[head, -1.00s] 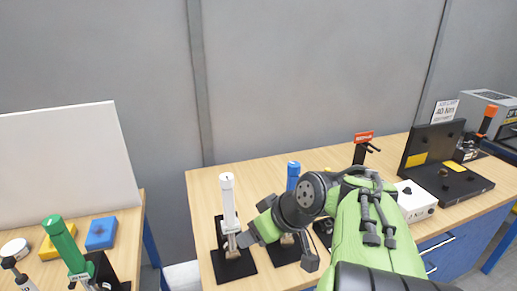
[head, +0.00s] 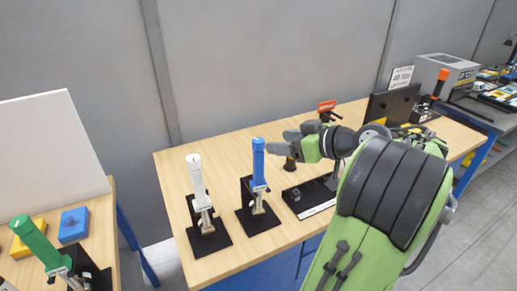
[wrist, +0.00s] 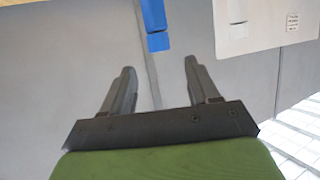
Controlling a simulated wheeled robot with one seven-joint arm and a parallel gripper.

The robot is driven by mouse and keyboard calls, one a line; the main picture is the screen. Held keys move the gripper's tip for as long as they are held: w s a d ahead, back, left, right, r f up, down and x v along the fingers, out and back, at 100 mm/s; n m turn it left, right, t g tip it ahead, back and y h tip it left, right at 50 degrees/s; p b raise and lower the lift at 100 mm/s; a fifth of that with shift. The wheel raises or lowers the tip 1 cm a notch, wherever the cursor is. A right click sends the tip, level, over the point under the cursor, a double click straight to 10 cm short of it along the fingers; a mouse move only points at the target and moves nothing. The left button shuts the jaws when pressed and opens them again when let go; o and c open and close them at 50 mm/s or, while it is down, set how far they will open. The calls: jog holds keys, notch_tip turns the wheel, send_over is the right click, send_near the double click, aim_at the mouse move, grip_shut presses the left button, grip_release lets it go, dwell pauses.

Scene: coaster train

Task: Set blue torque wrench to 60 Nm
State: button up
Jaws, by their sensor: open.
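The blue torque wrench (head: 259,165) stands upright in a black holder (head: 244,217) on the wooden table in the head view. My gripper (head: 281,141) is open and empty just right of the wrench's blue handle top, its fingers pointing left. The head view does not clearly show the gap between them. In the wrist view, the blue handle (wrist: 156,18) appears at the top, beyond my spread fingers (wrist: 156,85), with its end toward them. The wrench's scale is too small to read.
A white torque wrench (head: 196,178) stands in its own holder to the left. A green one (head: 36,243) is on the left table. Right of the blue wrench lies a black fixture (head: 312,196). A sign (head: 401,77) appears to read 40 Nm. Open space lies above the wrenches.

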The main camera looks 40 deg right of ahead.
aim_at(260, 141)
jog(key=x, duration=0.8)
jog(key=shift+w+f, duration=0.15)
jog(key=shift+w, duration=0.25)
jog(key=c, duration=1)
jog(key=shift+o, duration=0.2)
jog(key=m+h+b, duration=0.1)
jog(key=b, duration=0.2)
jog(key=shift+f+h, duration=0.15)
jog(key=shift+h, duration=0.25)
jog(key=shift+a+m+h+b, duration=0.15)
jog(key=shift+m+h+b, duration=0.25)
jog(key=shift+m, duration=0.4)
jog(key=o, duration=1)
jog(key=shift+c, duration=0.2)
